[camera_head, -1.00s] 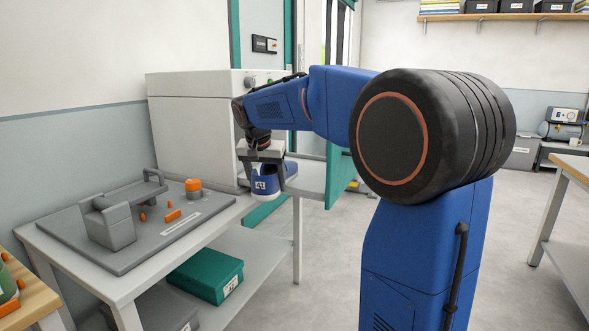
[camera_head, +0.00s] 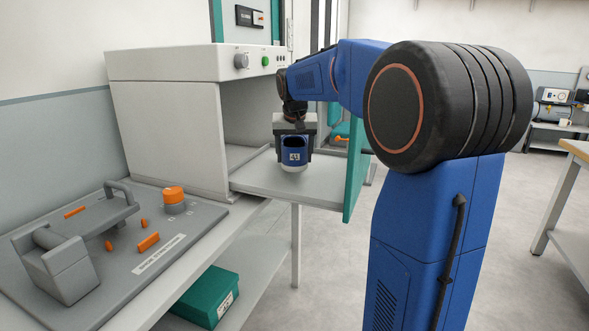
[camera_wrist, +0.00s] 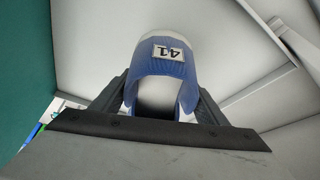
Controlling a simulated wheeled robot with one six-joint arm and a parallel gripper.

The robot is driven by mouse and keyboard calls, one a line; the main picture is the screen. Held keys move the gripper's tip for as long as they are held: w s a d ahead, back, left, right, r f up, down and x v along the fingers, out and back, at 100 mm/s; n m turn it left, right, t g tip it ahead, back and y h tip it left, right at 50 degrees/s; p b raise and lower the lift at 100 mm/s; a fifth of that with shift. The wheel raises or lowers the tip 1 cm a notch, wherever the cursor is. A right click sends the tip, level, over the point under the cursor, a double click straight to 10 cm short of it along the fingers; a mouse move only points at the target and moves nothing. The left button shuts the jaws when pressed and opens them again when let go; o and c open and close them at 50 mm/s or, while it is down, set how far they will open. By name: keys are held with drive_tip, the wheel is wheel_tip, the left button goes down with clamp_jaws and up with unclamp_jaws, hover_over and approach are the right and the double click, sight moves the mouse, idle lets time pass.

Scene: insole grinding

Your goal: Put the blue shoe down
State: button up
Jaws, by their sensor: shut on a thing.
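The blue shoe (camera_head: 294,155) has a white sole and a white label reading 41. My gripper (camera_head: 294,146) holds it from above with a finger on each side. The shoe is over the light grey shelf (camera_head: 265,190) in front of the open white cabinet; whether its sole touches the shelf I cannot tell. In the wrist view the shoe (camera_wrist: 163,70) sits between the two dark fingers (camera_wrist: 158,106), its label upside down and its opening towards the camera.
A teal door (camera_head: 354,172) stands at the shelf's right. A grey fixture board (camera_head: 190,225) with orange parts lies at front left. A green box (camera_head: 208,297) is below.

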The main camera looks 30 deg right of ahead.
drive_tip(key=shift+f, duration=2.5)
drive_tip(key=o, duration=1.4)
drive_tip(key=v, duration=1.2)
drive_tip(key=shift+a, duration=0.1)
drive_tip(key=s+a+f+n, duration=0.2)
drive_tip(key=s+a+f, duration=0.3)
drive_tip(key=s, duration=0.6)
drive_tip(key=s+a+f+n+y, duration=0.1)
drive_tip(key=s+a+f+n, duration=0.1)
drive_tip(key=s+a+f, duration=0.3)
drive_tip(key=s+a+f+n+y, duration=0.1)
drive_tip(key=s+a+f, duration=0.4)
drive_tip(key=s+f, duration=0.6)
drive_tip(key=shift+s+f+n+t, duration=0.15)
drive_tip(key=shift+s+n+t, duration=0.05)
drive_tip(key=shift+s, duration=1.6)
drive_tip(key=shift+s+f+n+t, duration=0.15)
drive_tip(key=shift+s+n+t, duration=0.05)
drive_tip(key=shift+s, duration=1.55)
